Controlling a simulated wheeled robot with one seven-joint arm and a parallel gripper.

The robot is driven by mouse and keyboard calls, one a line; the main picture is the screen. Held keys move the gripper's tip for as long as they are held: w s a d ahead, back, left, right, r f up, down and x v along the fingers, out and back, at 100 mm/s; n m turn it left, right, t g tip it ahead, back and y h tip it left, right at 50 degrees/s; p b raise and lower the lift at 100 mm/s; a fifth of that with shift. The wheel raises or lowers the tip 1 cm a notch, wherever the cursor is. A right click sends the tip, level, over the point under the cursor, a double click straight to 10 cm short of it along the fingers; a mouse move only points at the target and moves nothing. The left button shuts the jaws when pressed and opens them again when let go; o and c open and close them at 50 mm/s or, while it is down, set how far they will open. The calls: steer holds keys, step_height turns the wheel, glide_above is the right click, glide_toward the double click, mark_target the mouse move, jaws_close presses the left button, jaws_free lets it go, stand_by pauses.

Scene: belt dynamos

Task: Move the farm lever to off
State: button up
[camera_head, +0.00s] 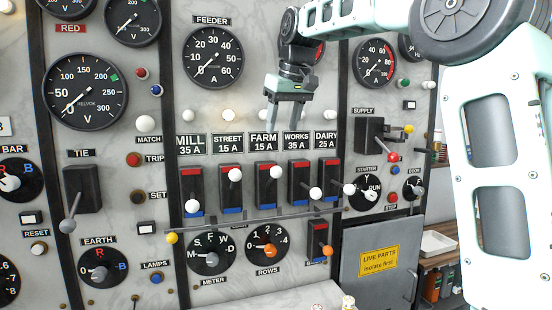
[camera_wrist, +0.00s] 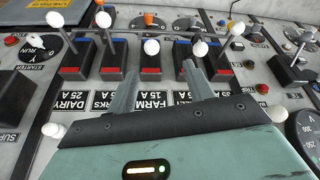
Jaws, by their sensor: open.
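The farm lever (camera_head: 275,172) has a white ball knob and stands up over the red upper part of its black housing, under the FARM 15 A label (camera_head: 263,142). My gripper (camera_head: 284,125) is open and empty, pointing down just above that label, above and apart from the lever. In the wrist view the panel appears upside down; the farm knob (camera_wrist: 152,47) shows beyond and between my two spread fingertips (camera_wrist: 160,68). The blue lower part of the farm housing is visible.
The street lever (camera_head: 235,174) also stands up, close to the left. The works lever (camera_head: 316,193), dairy lever (camera_head: 349,189) and mill lever (camera_head: 192,206) are down. A thin rail (camera_head: 250,215) runs below the levers. Several small bulbs line the panel above the labels.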

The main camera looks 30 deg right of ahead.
mark_target(278, 168)
steer(key=p+x, duration=0.1)
steer(key=x, duration=0.4)
steer(key=d+p+x, duration=0.1)
steer(key=x, duration=0.4)
steer(key=d+p+x, duration=0.1)
steer(key=x, duration=0.5)
steer(key=shift+w+r+p, duration=0.15)
steer(key=shift+w+p, duration=0.15)
steer(key=shift+c, duration=0.3)
jaws_close()
